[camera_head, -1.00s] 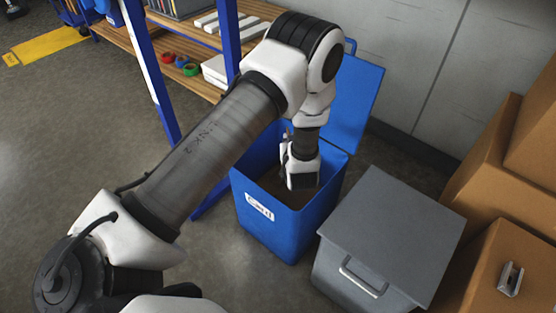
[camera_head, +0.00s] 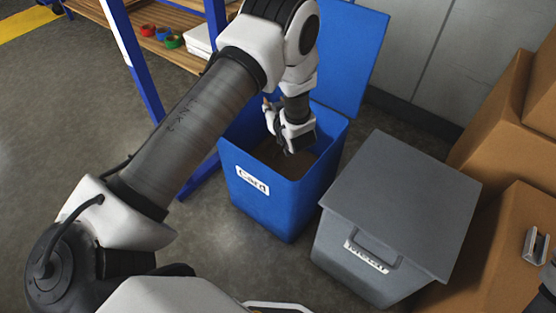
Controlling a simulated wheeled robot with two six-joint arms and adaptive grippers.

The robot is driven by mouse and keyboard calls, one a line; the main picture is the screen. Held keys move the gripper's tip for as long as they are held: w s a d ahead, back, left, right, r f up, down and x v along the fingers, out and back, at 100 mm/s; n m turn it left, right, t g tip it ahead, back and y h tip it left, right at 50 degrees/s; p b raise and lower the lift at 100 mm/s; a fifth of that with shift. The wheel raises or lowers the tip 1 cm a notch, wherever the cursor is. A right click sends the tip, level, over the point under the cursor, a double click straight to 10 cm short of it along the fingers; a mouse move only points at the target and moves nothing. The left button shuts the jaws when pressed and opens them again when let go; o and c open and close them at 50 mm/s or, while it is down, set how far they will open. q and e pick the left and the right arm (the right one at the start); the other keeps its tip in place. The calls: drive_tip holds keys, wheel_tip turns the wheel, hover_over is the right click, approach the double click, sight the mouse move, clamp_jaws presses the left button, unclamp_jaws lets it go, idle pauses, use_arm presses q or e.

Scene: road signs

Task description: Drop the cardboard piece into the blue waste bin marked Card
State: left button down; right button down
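The blue waste bin (camera_head: 273,213) stands on the floor with its blue lid (camera_head: 348,50) raised at the back. A white label reading "Card" (camera_head: 253,181) is on its front. My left arm reaches in from the left, and my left gripper (camera_head: 288,148) points down at the bin's opening. Its fingers are small and partly hidden, so I cannot tell whether they are open or shut. Brownish material (camera_head: 270,153) shows inside the bin beside the gripper; I cannot tell if it is the cardboard piece.
A grey bin (camera_head: 395,200) with a shut lid stands close to the right of the blue bin. A blue-framed wooden shelf (camera_head: 150,45) stands behind left. Floor at left is clear.

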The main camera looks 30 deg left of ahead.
use_arm(q)
drive_tip(key=c, duration=1.2)
unclamp_jaws()
drive_tip(key=shift+c, duration=0.2)
drive_tip(key=v, duration=1.2)
drive_tip(key=shift+s+f, duration=0.1)
